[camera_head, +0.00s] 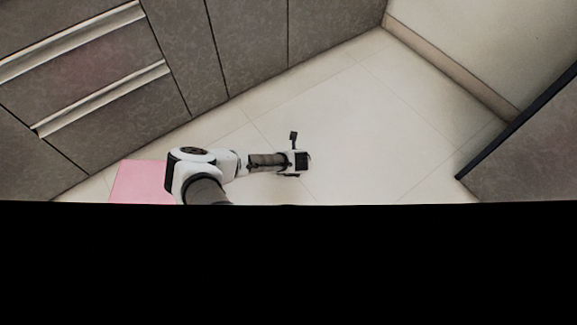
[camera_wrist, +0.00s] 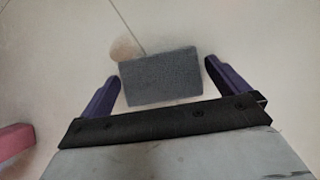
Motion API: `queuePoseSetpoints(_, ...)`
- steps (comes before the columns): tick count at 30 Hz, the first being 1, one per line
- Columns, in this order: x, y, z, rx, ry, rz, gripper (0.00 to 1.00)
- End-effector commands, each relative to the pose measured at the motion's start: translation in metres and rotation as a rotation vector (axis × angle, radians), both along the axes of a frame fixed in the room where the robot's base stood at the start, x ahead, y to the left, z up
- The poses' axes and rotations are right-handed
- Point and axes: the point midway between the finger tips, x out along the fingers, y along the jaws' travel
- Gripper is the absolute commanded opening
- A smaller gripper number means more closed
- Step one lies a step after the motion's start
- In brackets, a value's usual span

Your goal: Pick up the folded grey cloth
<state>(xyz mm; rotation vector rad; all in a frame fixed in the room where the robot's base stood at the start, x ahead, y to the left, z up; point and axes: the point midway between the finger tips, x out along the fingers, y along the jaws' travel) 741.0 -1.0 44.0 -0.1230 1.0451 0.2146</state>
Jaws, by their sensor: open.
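The folded grey cloth (camera_wrist: 160,78) shows in the wrist view as a dark grey rectangle, slightly tilted. My gripper (camera_wrist: 163,70) is open, with one purple finger to the left of the cloth and one to the right. Floor shows between the cloth and the right fingertip; the left fingertip is close to the cloth's left edge. I cannot tell the height of the fingers over it. In the head view my gripper (camera_head: 301,162) is over the pale floor, and the cloth is not visible there.
A tan rounded thing (camera_wrist: 124,48) lies partly behind the cloth's upper left corner. A pink mat (camera_head: 138,183) lies left of my arm. Grey drawers (camera_head: 95,70) line the upper left, and a dark-edged grey panel (camera_head: 525,150) stands right. The tiled floor (camera_head: 385,120) between is clear.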

Motion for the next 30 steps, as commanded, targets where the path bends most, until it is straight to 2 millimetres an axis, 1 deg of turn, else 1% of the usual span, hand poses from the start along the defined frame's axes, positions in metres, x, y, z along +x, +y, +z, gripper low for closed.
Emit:
queuePoseSetpoints(1, 0.003, 0.000, -0.008, 0.000, -0.001, -0.001, 1.00)
queuePoseSetpoints(2, 0.004, 0.000, -0.009, -0.001, 0.000, 0.000, 1.00)
queuePoseSetpoints(10, 0.005, 0.001, -0.009, -0.001, 0.000, 0.000, 1.00)
queuePoseSetpoints(11, 0.005, 0.001, -0.009, -0.001, 0.000, 0.000, 0.97)
queuePoseSetpoints(18, 0.005, 0.001, -0.009, -0.001, 0.000, 0.000, 0.66)
queuePoseSetpoints(19, 0.005, 0.001, -0.009, -0.001, 0.000, 0.000, 0.65)
queuePoseSetpoints(26, 0.005, 0.001, -0.007, -0.001, 0.000, 0.000, 0.64)
queuePoseSetpoints(30, 0.005, 0.001, 0.003, -0.002, 0.000, -0.001, 0.64)
